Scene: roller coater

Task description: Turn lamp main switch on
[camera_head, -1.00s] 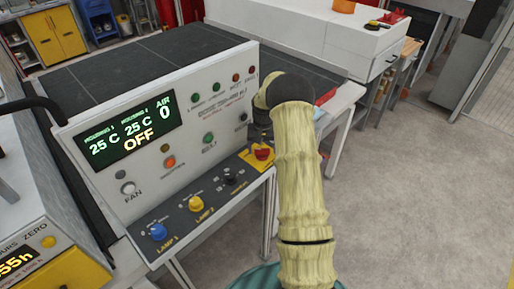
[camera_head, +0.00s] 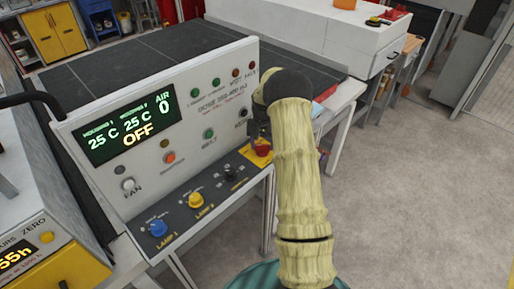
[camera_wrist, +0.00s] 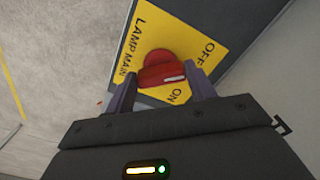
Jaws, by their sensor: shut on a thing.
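The lamp main switch is a red rotary knob (camera_wrist: 160,70) on a yellow plate (camera_wrist: 152,28) marked LAMP MAIN, OFF and ON in the wrist view. In the head view the red knob (camera_head: 262,147) sits at the right end of the panel's lower sloped strip. My gripper (camera_wrist: 162,92) has its two fingers on either side of the knob and is shut on it. The knob's pale mark points toward the lower right, near the ON lettering. In the head view the fingers are mostly hidden behind my wrist.
The control panel (camera_head: 215,85) has a display (camera_head: 130,125) reading 25 C, 25 C, 0 and OFF. A blue knob (camera_head: 157,228) and yellow knob (camera_head: 196,200) stand on the sloped strip, left of the red knob. Grey floor (camera_head: 420,200) at right is clear.

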